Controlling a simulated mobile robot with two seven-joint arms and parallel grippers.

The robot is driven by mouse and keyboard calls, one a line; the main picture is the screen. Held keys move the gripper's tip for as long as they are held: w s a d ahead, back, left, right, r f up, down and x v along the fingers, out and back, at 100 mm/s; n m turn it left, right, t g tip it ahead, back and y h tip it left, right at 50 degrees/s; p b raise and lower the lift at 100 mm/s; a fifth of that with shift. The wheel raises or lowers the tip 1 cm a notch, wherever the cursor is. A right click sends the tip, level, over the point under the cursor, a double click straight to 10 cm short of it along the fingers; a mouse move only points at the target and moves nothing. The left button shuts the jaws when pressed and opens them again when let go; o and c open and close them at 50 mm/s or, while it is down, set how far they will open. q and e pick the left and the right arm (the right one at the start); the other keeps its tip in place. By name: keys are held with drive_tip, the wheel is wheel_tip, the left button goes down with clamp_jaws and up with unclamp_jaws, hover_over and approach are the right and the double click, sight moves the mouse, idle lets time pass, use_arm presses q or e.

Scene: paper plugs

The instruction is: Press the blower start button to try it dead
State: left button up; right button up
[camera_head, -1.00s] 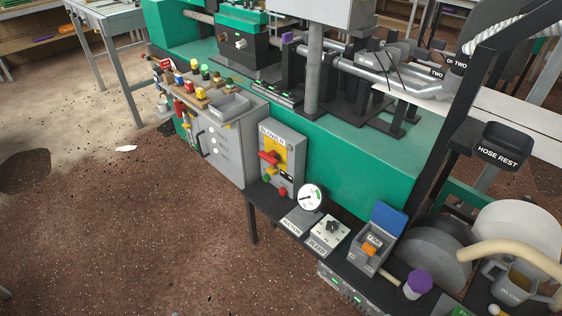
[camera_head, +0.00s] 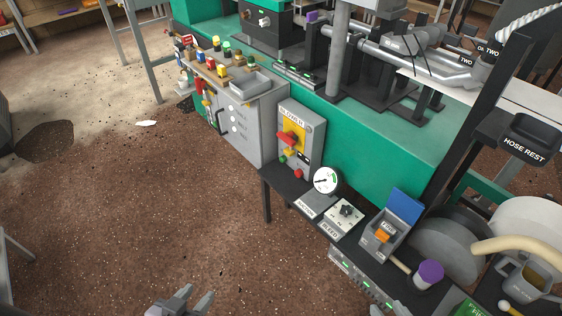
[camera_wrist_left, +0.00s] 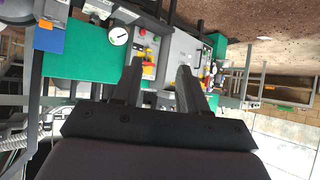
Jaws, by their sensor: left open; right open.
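The blower box (camera_head: 311,150) is a grey box labelled BLOWER at the end of the grey cabinet. It has a yellow plate with a red rotary handle (camera_head: 287,139). Low on its face are a small green button (camera_head: 283,159) and a red button (camera_head: 298,173). The box appears upside down in the left wrist view, beyond the fingers, with its yellow plate (camera_wrist_left: 148,59) partly between them. My left gripper (camera_head: 205,301) is open and empty at the bottom edge, well short of the box; its spread fingers show in the left wrist view (camera_wrist_left: 158,72). My right gripper (camera_head: 387,309) barely shows at the bottom edge.
A black shelf below the box holds a white dial gauge (camera_head: 326,181), a bleed switch (camera_head: 345,214) and a blue-lidded box (camera_head: 404,208). A hose rest (camera_head: 524,143) stands at right. The grey cabinet (camera_head: 258,125) is left of the blower box.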

use_arm(q)
clamp_jaws()
idle(1.8)
